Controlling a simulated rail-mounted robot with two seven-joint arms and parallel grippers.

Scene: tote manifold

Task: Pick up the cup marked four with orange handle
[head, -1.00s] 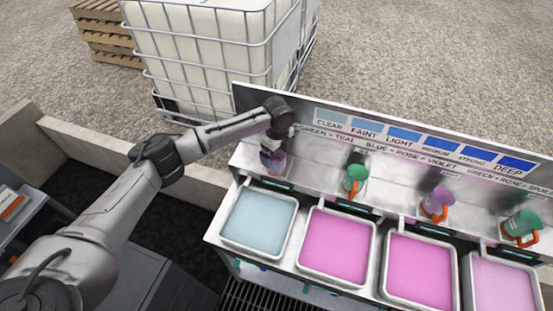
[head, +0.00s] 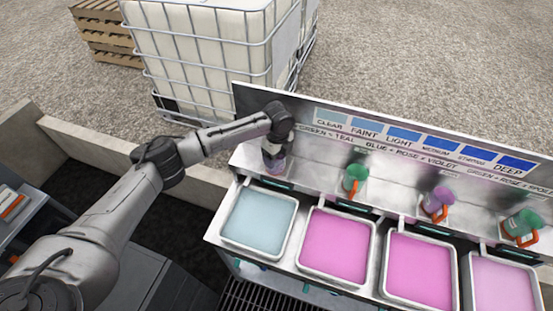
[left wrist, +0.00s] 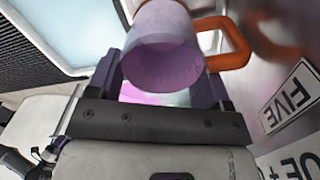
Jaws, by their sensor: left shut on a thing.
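A purple cup (head: 278,166) with an orange handle stands at the left end of the metal shelf. My left gripper (head: 272,151) is shut on it. No number shows on this cup. A green cup (head: 355,174), a purple cup (head: 441,196) and another green cup (head: 521,220) stand farther right, with orange handles. Their marks cannot be read. My right gripper is not in view.
Trays of pale blue (head: 258,218) and pink liquid (head: 335,243) line the front of the shelf. A colour chart board (head: 410,142) rises behind the cups. A caged white tank (head: 215,50) stands behind.

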